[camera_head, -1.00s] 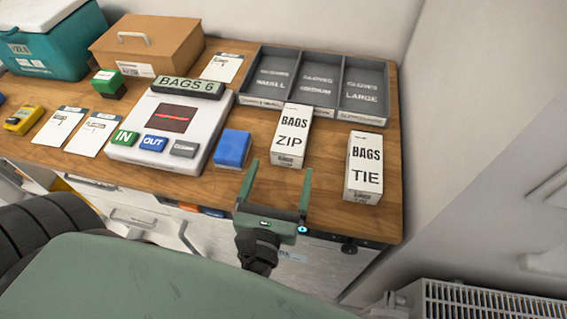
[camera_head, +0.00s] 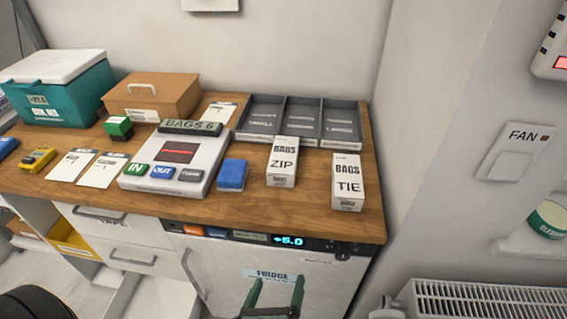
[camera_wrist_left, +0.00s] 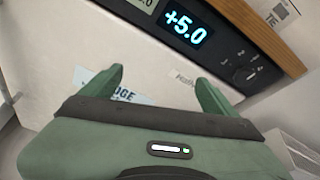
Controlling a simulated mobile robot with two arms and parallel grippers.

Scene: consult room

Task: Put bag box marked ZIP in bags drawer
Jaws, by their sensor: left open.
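The white bag box marked ZIP (camera_head: 282,163) stands upright on the wooden counter, in front of the grey glove tray. My left gripper (camera_head: 277,283) is open and empty, low in front of the fridge door and below the counter edge, apart from the box. In the left wrist view its open fingers (camera_wrist_left: 160,78) face the fridge front, and the ZIP box does not show there. White drawer fronts with handles (camera_head: 128,257) are under the counter at left. Their labels are too small or partly hidden, so I cannot tell which is the bags drawer. My right gripper is not in view.
A box marked TIE (camera_head: 347,183) stands right of ZIP, and a blue block (camera_head: 232,175) at its left. The divided glove tray (camera_head: 262,137) is behind. The fridge (camera_head: 270,262) has a +5.0 display. A radiator (camera_head: 480,302) is at lower right.

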